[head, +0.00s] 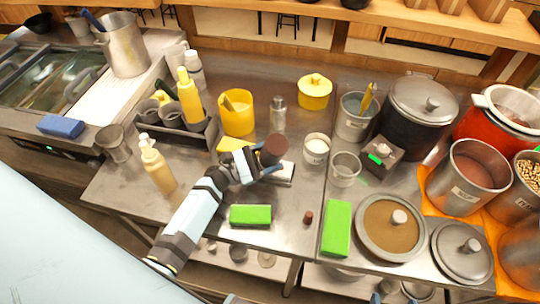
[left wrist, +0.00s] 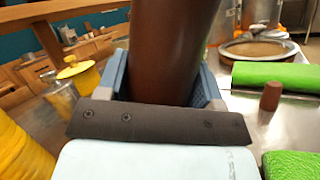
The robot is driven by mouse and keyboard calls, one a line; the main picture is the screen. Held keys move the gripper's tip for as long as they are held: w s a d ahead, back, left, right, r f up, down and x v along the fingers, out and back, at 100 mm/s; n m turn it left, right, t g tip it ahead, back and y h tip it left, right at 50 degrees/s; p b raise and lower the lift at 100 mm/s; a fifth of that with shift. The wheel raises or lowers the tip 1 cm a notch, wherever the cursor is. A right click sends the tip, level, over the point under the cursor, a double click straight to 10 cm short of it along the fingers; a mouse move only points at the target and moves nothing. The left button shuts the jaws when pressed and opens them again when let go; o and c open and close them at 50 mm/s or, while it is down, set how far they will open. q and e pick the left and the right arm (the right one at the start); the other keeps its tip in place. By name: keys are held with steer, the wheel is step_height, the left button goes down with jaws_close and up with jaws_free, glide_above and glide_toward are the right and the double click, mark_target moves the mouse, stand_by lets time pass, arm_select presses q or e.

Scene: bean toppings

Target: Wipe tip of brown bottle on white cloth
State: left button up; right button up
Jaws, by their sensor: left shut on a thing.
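My left gripper (head: 258,171) is shut on the brown bottle (head: 272,151) above the steel table. In the left wrist view the bottle (left wrist: 172,50) stands large between the two blue-grey fingers (left wrist: 163,95). Its tip cannot be made out in either view. A pale, flat patch (head: 286,171), perhaps the white cloth, shows beside the gripper in the head view, partly hidden by the hand. I cannot tell whether the bottle touches it. My right gripper is not in view.
Green blocks (head: 250,215) (head: 337,228) and a small brown cylinder (head: 308,218) lie in front of the hand. A yellow container (head: 238,115), a steel shaker (head: 278,113) and a white-filled cup (head: 316,149) stand close behind. A tan bottle (head: 157,168) is at left.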

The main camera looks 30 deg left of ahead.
arm_select(q)
steer(key=shift+d, duration=0.1)
stand_by(0.3)
steer(key=shift+w+d+b, duration=0.15)
steer(key=shift+w+d, duration=0.05)
steer(key=shift+d, duration=0.65)
steer(key=shift+w+d+b, duration=0.15)
steer(key=shift+w+d, duration=0.1)
steer(key=shift+d, duration=0.55)
steer(key=shift+w+d+b, duration=0.15)
steer(key=shift+w+d, duration=0.05)
steer(key=shift+d, duration=0.65)
steer(key=shift+r+p, duration=1.8)
steer(key=shift+r, duration=1.2)
steer(key=shift+c, duration=0.2)
